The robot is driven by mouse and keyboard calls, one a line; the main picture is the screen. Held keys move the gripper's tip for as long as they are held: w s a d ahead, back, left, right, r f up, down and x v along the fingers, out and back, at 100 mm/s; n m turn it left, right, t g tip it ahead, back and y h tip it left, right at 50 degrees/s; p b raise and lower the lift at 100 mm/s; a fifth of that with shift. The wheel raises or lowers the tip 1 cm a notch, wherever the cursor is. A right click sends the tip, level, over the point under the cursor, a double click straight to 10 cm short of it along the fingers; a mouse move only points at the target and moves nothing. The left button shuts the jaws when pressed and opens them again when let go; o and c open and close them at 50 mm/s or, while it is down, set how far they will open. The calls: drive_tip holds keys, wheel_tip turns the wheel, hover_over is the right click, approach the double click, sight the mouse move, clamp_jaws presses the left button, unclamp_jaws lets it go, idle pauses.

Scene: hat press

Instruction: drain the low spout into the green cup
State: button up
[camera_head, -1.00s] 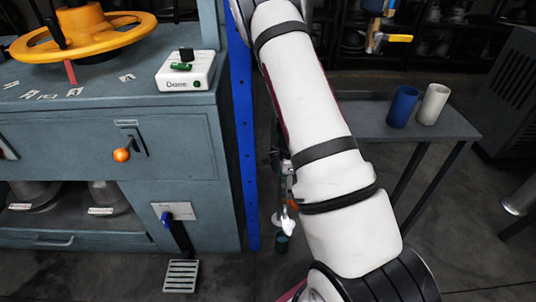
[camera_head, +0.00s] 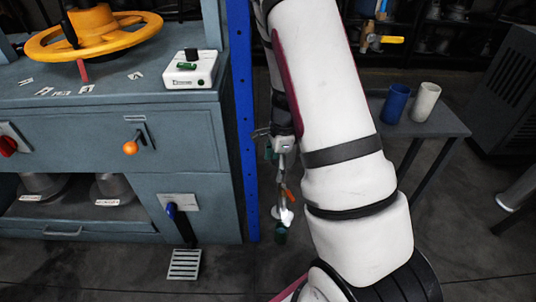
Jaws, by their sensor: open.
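The low spout (camera_head: 286,217) is a pale metal piece low beside the blue post, with a small orange handle (camera_head: 287,193) just above it. The green cup (camera_head: 281,236) is directly under the spout, dark and small; I cannot see into it or tell whether anything is flowing. My gripper (camera_head: 276,158) is open, above the orange handle and left of my forearm. It looks empty and apart from the handle, but it is small here and partly hidden by my arm.
A blue cup (camera_head: 396,103) and a white cup (camera_head: 425,101) stand on a grey side table (camera_head: 443,125). The blue post (camera_head: 243,130) and the press cabinet (camera_head: 80,140) bound the left side. A pedal (camera_head: 184,264) is near the floor. A yellow-handled tap (camera_head: 388,39) is at the back.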

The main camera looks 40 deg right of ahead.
drive_tip(key=s+a+r+n+y, duration=0.1)
drive_tip(key=a+r+n, duration=0.1)
drive_tip(key=a+r, duration=0.2)
wheel_tip(320, 180, up, 3)
drive_tip(key=shift+r+n+p, duration=0.1)
drive_tip(key=shift+n+p, duration=0.2)
drive_tip(key=shift+p, duration=0.15)
